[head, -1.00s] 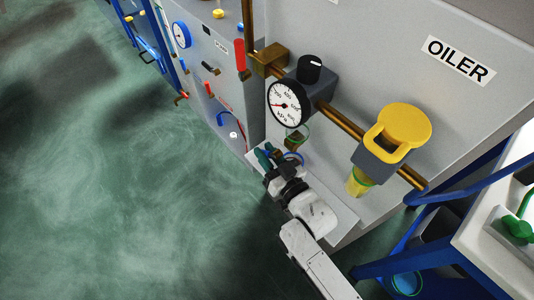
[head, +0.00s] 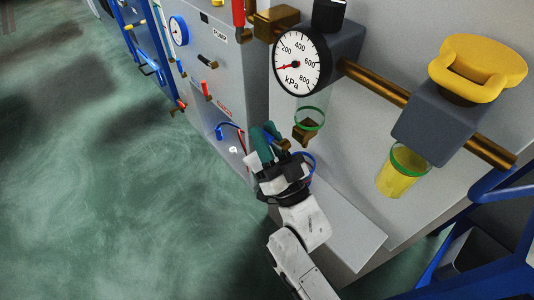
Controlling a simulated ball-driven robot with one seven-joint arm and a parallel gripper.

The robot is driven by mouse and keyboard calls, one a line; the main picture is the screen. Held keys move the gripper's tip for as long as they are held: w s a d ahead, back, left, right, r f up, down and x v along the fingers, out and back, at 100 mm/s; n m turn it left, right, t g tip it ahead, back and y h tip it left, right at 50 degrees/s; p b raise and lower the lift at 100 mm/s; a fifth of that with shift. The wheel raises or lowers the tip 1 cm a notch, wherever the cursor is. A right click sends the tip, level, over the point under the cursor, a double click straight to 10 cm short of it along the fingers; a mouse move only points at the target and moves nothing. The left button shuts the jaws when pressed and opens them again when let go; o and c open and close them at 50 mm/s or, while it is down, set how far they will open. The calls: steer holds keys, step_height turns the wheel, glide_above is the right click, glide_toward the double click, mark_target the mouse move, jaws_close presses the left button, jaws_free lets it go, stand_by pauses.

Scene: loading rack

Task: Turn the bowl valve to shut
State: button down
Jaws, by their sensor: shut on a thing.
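The filter bowl (head: 312,102), clear with a green ring at its lower end, hangs under the pressure gauge (head: 298,63) in the head view. A brass fitting (head: 304,136) sits at the bottom of the bowl. My gripper (head: 269,142), with dark teal fingers, is just below and left of this fitting. The fingers hide most of that part, so I cannot tell the handle's angle. A blue ring shows just right of the gripper.
A grey shelf (head: 345,230) lies below the bowl, right of my wrist. The oiler's yellow bowl (head: 399,171) hangs at right under a yellow knob (head: 478,66). A brass pipe (head: 375,84) runs between the units. The green floor at left is clear.

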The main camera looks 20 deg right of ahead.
steer(key=shift+r+m+t+b, duration=0.15)
steer(key=shift+m+t+b, duration=0.15)
steer(key=shift+t+b, duration=0.85)
steer(key=shift+r+g+b, duration=0.15)
steer(key=shift+g+b, duration=0.1)
steer(key=shift+b, duration=0.15)
steer(key=c, duration=1.1)
jaws_free()
steer(key=shift+o, duration=0.2)
steer(key=v, duration=1)
steer(key=shift+s+f+b, duration=0.25)
steer(key=shift+f+b, duration=0.05)
steer(key=shift+b, duration=0.05)
